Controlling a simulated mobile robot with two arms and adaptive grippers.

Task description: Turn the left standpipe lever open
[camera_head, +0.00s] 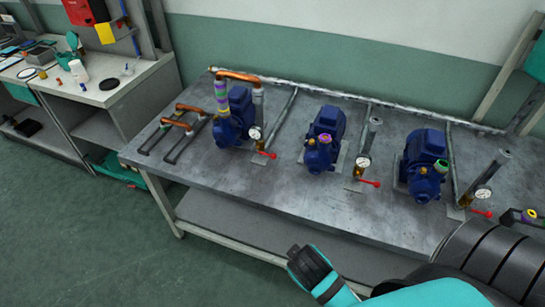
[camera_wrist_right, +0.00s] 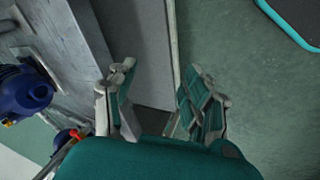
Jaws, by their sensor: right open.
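The left standpipe (camera_head: 258,108) rises beside the leftmost blue pump (camera_head: 234,118) on the grey bench, and an orange hose joins its top. A round gauge (camera_head: 255,133) is on it. Its red lever (camera_head: 267,154) sits low and sticks out sideways to the right. My right gripper (camera_wrist_right: 158,78) is open and empty in the right wrist view, with the bench edge and floor behind its fingers. It is not touching the left lever. My left gripper is not in view.
Two more blue pumps (camera_head: 324,138) (camera_head: 424,162) stand along the grey bench (camera_head: 290,190), with similar red levers (camera_head: 369,182) (camera_head: 482,212). Loose handled pipes (camera_head: 178,140) lie at the bench's left. My arm covers the lower right. Floor at lower left is clear.

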